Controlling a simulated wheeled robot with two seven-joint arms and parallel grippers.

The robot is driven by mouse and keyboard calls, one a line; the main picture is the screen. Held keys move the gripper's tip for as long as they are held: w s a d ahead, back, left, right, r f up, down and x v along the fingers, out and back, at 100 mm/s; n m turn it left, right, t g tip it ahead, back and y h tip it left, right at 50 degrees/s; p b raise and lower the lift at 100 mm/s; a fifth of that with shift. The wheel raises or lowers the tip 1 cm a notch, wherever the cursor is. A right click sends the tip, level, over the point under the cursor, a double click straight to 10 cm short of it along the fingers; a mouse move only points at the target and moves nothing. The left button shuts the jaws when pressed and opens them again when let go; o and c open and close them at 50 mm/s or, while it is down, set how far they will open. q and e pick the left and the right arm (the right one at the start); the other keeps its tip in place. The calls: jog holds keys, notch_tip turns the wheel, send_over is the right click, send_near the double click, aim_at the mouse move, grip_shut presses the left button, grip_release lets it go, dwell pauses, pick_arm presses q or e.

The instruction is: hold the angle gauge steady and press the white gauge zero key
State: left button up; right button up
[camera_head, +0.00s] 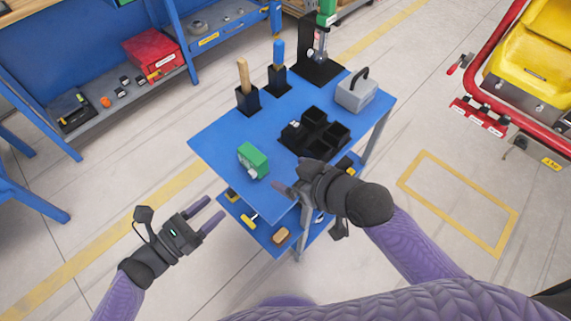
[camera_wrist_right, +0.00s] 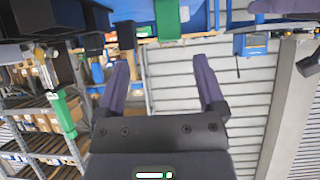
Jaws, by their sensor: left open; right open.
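The angle gauge appears to be the green block (camera_head: 253,158) on the left front part of the blue table top, with a small pale part on its near side. I cannot tell if that part is the white zero key. A green block (camera_wrist_right: 167,20) also shows at the top of the right wrist view, beyond the fingers. My left gripper (camera_head: 214,206) is open and empty, left of the table's front edge and apart from the block. My right gripper (camera_head: 284,192) is over the front edge, right of the block; it is open and empty in the right wrist view (camera_wrist_right: 161,62).
The blue table (camera_head: 215,137) also holds a black divided tray (camera_head: 316,134), a grey case (camera_head: 356,93), black holders with a wooden-handled tool (camera_head: 243,76) and a blue-handled tool (camera_head: 279,54), and a black stand (camera_head: 318,69). A lower shelf holds small items. Floor at left is clear.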

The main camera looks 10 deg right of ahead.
aim_at(253, 155)
jog(key=shift+y, duration=0.4)
jog(key=w+a+f, duration=0.1)
jog(key=w+a, duration=0.1)
jog(key=w+a+f, duration=0.1)
jog(key=w+a, duration=0.1)
jog(key=w, duration=0.1)
jog(key=w+a+f, duration=0.1)
jog(key=w+a, duration=0.1)
jog(key=shift+w+a, duration=0.3)
jog(key=shift+w, duration=0.05)
grip_shut()
pick_arm(q)
jog(key=shift+a+r+g, duration=0.1)
jog(key=shift+g, duration=0.2)
jog(key=c, duration=0.4)
jog(key=shift+s+a+r+m+y, duration=0.1)
jog(key=shift+r+m+y, duration=0.3)
jog(key=shift+m, duration=0.1)
jog(key=shift+c, duration=0.9)
jog(key=shift+s+a+r+m+g+y, duration=0.1)
jog(key=shift+r+m+g+y, duration=0.2)
jog(key=shift+r+g, duration=0.1)
grip_shut()
jog(key=shift+y, duration=0.3)
jog(key=x, duration=0.8)
jog(key=shift+w+d+r, duration=0.25)
jog(key=shift+d+r, duration=0.1)
jog(key=shift+d, duration=0.05)
